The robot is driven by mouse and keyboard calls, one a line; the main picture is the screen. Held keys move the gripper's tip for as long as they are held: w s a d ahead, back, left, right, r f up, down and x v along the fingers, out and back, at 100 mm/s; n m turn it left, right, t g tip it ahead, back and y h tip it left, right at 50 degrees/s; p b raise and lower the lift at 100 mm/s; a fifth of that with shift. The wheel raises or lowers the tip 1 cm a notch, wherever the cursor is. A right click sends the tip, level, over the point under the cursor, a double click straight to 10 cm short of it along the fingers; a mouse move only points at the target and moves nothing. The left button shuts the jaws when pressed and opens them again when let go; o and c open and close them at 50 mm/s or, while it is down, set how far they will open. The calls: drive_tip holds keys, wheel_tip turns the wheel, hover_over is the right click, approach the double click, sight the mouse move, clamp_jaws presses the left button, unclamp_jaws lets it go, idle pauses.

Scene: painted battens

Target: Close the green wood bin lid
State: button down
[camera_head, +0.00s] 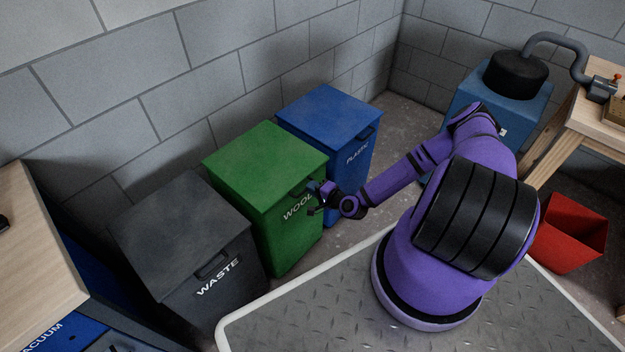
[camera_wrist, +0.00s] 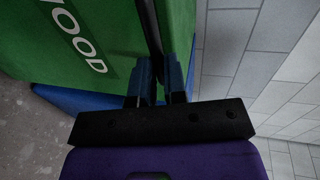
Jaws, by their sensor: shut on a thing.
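The green wood bin (camera_head: 289,239) stands between two other bins. Its green lid (camera_head: 264,161) lies flat across the top in the head view and looks level with the rim. My gripper (camera_head: 316,193) is at the front edge of the lid, near the right end of the white WOOD lettering. In the wrist view, the green bin front (camera_wrist: 105,60) with its lettering is at left. My gripper's two fingers (camera_wrist: 161,85) are close together around a dark handle bar (camera_wrist: 150,38) that runs along the lid's edge.
The grey waste bin (camera_head: 184,239) stands to the left and the blue plastic bin (camera_head: 328,125) to the right, both with lids down. A red open bin (camera_head: 571,236) and a wooden table (camera_head: 603,120) are at right. A wooden worktop (camera_head: 36,250) is at left.

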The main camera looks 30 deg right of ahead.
drive_tip(key=shift+s+f+t, duration=0.1)
drive_tip(key=shift+f+t, duration=0.2)
drive_tip(key=shift+f, duration=1.3)
drive_tip(key=c, duration=1.1)
unclamp_jaws()
drive_tip(key=shift+c, duration=0.3)
drive_tip(key=v, duration=1)
drive_tip(key=shift+s+d+r, duration=0.15)
drive_tip(key=shift+s+d, duration=0.05)
drive_tip(key=shift+d, duration=0.1)
